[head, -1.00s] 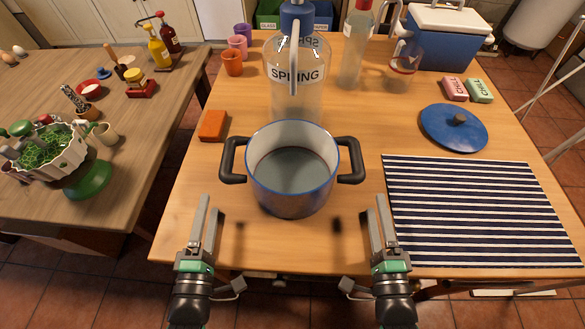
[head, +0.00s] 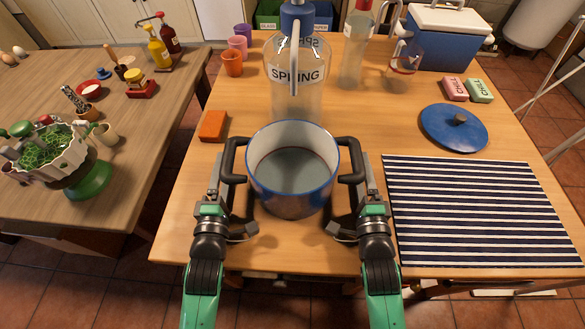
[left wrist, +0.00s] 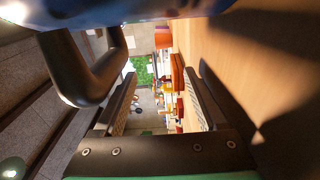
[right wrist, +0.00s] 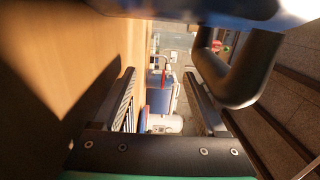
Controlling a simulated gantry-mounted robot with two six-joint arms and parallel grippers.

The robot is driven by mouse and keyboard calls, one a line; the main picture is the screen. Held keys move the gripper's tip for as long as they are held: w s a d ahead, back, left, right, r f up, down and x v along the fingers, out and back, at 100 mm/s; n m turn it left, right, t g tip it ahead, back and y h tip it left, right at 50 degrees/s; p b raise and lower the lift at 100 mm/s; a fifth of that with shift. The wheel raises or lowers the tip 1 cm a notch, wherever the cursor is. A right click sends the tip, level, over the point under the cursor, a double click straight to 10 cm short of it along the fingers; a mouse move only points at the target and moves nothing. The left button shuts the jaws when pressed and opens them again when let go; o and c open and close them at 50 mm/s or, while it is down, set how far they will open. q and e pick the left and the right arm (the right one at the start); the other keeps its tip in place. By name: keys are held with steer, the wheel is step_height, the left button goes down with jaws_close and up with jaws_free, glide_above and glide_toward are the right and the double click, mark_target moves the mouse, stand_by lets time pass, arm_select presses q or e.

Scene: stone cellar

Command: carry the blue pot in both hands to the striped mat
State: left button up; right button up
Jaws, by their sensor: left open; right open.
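The blue pot (head: 292,190) stands upright and open on the wooden table, with a black handle on each side. My left gripper (head: 227,160) is open at the pot's left handle (head: 233,158). In the left wrist view that handle (left wrist: 95,75) shows beside my open fingers (left wrist: 160,100). My right gripper (head: 360,165) is open at the right handle (head: 351,160). In the right wrist view that handle (right wrist: 245,75) shows beside the fingers (right wrist: 165,100). I cannot tell whether the fingers touch the handles. The striped mat (head: 480,212) lies flat and bare right of the pot.
A large clear bottle labelled SPRING (head: 297,95) stands just behind the pot. An orange block (head: 213,126) lies behind left. A blue lid (head: 454,129) lies behind the mat, with pink (head: 454,88) and green (head: 480,91) chill packs and a cooler (head: 447,40) beyond.

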mark_target(231, 160)
arm_select(q)
steer(key=shift+d+r, duration=0.1)
steer(key=shift+d, duration=1.45)
arm_select(e)
steer(key=shift+a+r, duration=0.1)
steer(key=shift+a, duration=1.45)
arm_select(q)
step_height(231, 160, up, 5)
steer(key=p, duration=0.5)
steer(key=shift+r, duration=0.1)
arm_select(e)
step_height(231, 160, up, 5)
steer(key=shift+r, duration=0.1)
steer(key=shift+d, duration=0.15)
